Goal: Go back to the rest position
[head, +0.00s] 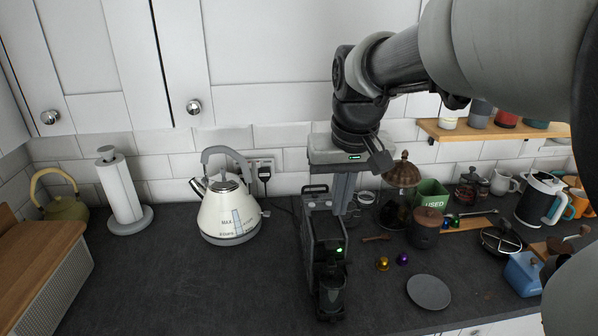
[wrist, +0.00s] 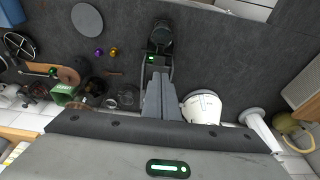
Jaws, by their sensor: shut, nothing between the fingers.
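My gripper (head: 344,205) hangs pointing down, above and just behind the black coffee machine (head: 322,240). Its two grey fingers are together with nothing between them. In the wrist view the closed fingers (wrist: 163,92) overlap part of the coffee machine (wrist: 158,58), which shows a green light. I cannot tell how much clearance there is between the fingertips and the machine. A dark cup (head: 331,294) stands at the machine's front.
A white kettle (head: 229,215) and a paper towel roll (head: 121,190) stand left. A green box (head: 432,194), brown jar (head: 425,228) and two capsules, gold (head: 382,263) and purple (head: 402,258), are right. A grey plate (head: 428,292) lies front right. A wooden shelf (head: 490,131) is on the wall.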

